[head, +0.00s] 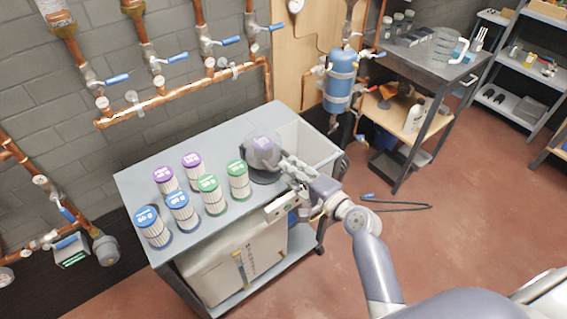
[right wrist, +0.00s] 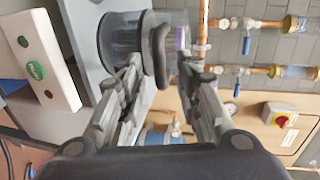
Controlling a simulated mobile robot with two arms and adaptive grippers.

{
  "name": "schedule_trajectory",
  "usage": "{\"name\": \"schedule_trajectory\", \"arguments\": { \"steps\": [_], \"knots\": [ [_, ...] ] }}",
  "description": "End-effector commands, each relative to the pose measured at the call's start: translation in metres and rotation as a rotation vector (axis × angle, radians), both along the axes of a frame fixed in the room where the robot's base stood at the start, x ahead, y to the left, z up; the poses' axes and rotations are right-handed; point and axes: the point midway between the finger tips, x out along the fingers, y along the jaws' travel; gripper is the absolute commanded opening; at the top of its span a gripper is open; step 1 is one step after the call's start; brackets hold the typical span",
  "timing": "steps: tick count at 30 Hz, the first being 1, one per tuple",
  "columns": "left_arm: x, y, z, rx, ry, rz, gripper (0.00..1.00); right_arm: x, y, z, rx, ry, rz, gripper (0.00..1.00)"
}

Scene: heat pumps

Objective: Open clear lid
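The clear lid (head: 262,157) is a see-through cylinder on a dark round base, at the right part of the grey cart top. A purple-topped filter shows inside it. In the right wrist view the clear lid (right wrist: 128,38) lies sideways at the top, with its dark curved handle (right wrist: 159,52) facing me. My right gripper (head: 287,165) is at the lid's right side. In the right wrist view its fingers (right wrist: 161,70) are apart, one on each side of the handle; I cannot tell whether they touch it. My left gripper is not in view.
Several filters with blue, purple and green tops, such as a blue one (head: 153,228), stand left of the lid on the cart (head: 135,178). A white bin (head: 312,147) is sunk into its right end. Copper pipes with blue valves (head: 165,106) run along the wall behind.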

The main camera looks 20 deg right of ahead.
Motion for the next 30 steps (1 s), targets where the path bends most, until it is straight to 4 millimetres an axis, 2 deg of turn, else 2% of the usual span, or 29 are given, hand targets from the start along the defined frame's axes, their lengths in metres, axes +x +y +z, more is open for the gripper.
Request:
{"name": "schedule_trajectory", "arguments": {
  "steps": [3,9,20,24,30],
  "knots": [
    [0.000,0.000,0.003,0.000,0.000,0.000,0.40,0.019,0.008,-0.003,0.001,0.000,0.002,0.31],
    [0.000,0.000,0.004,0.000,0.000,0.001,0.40,0.037,0.013,-0.009,0.000,0.001,0.000,0.31],
    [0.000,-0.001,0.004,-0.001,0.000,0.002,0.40,0.041,0.015,-0.011,-0.003,0.001,0.000,0.31],
    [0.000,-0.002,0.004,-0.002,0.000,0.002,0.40,0.041,0.015,-0.011,-0.003,0.001,0.000,0.00],
    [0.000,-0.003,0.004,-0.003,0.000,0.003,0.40,0.041,0.014,-0.011,-0.003,0.001,-0.001,0.00]
  ]
}}
